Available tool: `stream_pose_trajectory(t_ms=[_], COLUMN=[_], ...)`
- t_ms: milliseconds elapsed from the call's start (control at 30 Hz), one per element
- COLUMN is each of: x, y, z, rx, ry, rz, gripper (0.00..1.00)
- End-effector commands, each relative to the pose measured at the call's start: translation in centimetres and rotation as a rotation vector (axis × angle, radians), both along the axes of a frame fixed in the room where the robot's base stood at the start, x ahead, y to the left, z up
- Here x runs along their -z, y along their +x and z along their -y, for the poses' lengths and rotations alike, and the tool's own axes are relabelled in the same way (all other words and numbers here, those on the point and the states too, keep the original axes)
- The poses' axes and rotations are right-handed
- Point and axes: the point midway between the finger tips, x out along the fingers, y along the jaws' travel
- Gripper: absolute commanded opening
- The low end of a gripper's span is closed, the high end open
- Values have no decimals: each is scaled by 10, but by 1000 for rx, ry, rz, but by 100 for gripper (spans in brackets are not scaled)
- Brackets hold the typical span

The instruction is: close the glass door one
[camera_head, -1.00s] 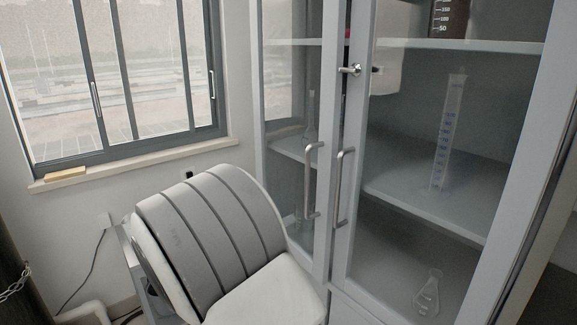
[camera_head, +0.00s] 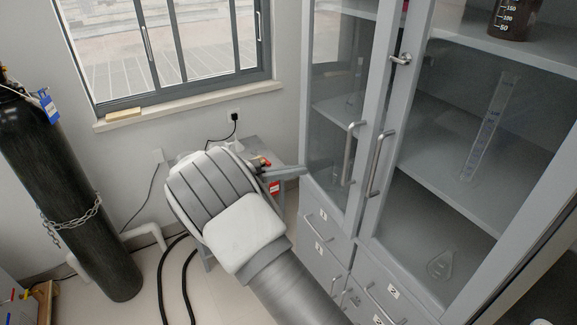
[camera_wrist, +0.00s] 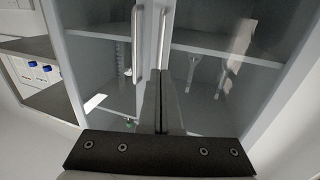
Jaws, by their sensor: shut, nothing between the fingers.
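A tall grey cabinet has a left glass door (camera_head: 335,118) and a right glass door (camera_head: 455,175). The left door has an upright handle (camera_head: 349,153); the right door has its own handle (camera_head: 379,163) beside it. A narrow dark gap shows between their frames near the top, so the doors do not look fully flush; I cannot tell how far either stands out. In the wrist view my gripper (camera_wrist: 162,78) is shut and empty, its fingers pointing at the door frames just below the two handles. Contact cannot be made out.
Drawers (camera_head: 322,228) labelled 1 and 2 lie below the doors. A black gas cylinder (camera_head: 68,190) with a chain stands at the left. A small grey table (camera_head: 262,150) is behind my arm, under a window (camera_head: 165,45). Glassware stands inside the cabinet.

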Motion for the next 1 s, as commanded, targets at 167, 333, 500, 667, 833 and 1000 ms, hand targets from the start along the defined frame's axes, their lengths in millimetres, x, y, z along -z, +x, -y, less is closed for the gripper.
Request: stream_pose_trajectory(t_ms=[167, 333, 500, 667, 833, 1000], x=[-3, -3, -1, 0, 0, 1], y=[13, 23, 29, 31, 31, 31], z=[39, 68, 84, 89, 89, 90], rx=[4, 2, 0, -1, -1, -1], ry=[-1, 0, 0, 1, 1, 0], rz=[-3, -3, -2, -1, -1, -1], gripper=[0, 0, 0, 0, 0, 0])
